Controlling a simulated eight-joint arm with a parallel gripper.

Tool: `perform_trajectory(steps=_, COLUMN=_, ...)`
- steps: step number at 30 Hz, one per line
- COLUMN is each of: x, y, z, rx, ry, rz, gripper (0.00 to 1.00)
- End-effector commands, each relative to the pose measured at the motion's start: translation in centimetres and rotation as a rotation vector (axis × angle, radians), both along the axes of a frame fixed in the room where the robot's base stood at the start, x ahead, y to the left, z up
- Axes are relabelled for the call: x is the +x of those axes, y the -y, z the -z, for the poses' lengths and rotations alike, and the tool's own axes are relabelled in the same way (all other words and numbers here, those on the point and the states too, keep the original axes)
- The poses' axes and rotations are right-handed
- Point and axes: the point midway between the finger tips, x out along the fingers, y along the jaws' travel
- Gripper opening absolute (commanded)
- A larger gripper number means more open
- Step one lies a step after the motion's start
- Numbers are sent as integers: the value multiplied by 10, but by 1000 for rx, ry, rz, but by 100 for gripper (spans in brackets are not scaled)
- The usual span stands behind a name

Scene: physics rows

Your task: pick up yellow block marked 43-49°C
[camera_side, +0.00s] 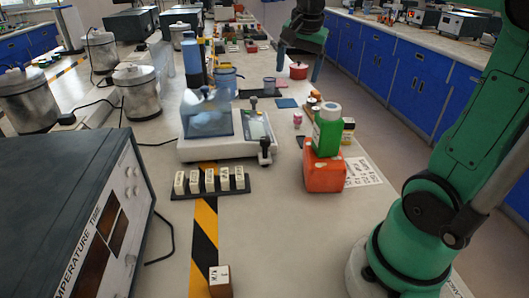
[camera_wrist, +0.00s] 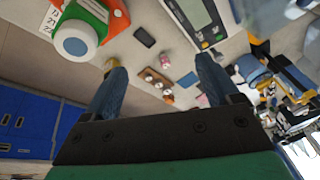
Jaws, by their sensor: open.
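I cannot pick out a yellow block marked 43-49°C in either view. In the side view, several small cream blocks (camera_side: 210,180) stand in a row in a dark rack, their marks too small to read. A brown block with a white marked top (camera_side: 219,278) sits at the front edge of the picture. My gripper (camera_side: 298,66) is far back over the bench, fingers spread and pointing down. In the wrist view my gripper (camera_wrist: 160,70) is open, with nothing held between its two blue-grey fingers.
A green bottle (camera_side: 327,132) stands on an orange container (camera_side: 324,172), right of a white balance (camera_side: 222,147). A red pot (camera_side: 298,72) is near my gripper. A large temperature unit (camera_side: 75,215) fills the front left.

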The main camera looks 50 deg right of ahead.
Motion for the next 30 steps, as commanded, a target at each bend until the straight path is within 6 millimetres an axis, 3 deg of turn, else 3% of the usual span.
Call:
perform_trajectory(steps=1, x=-2, y=29, z=1, rx=33, ry=-19, rz=166, gripper=82)
perform_trajectory(steps=6, x=-20, y=100, z=12, rx=119, ry=-70, rz=650, gripper=82)
perform_trajectory(steps=14, x=-65, y=176, z=36, rx=188, ry=-124, rz=1216, gripper=82)
perform_trajectory(steps=24, x=-67, y=178, z=126, rx=191, ry=-127, rz=1246, gripper=82)
perform_trajectory(steps=30, x=-67, y=177, z=159, rx=190, ry=-127, rz=1244, gripper=82)
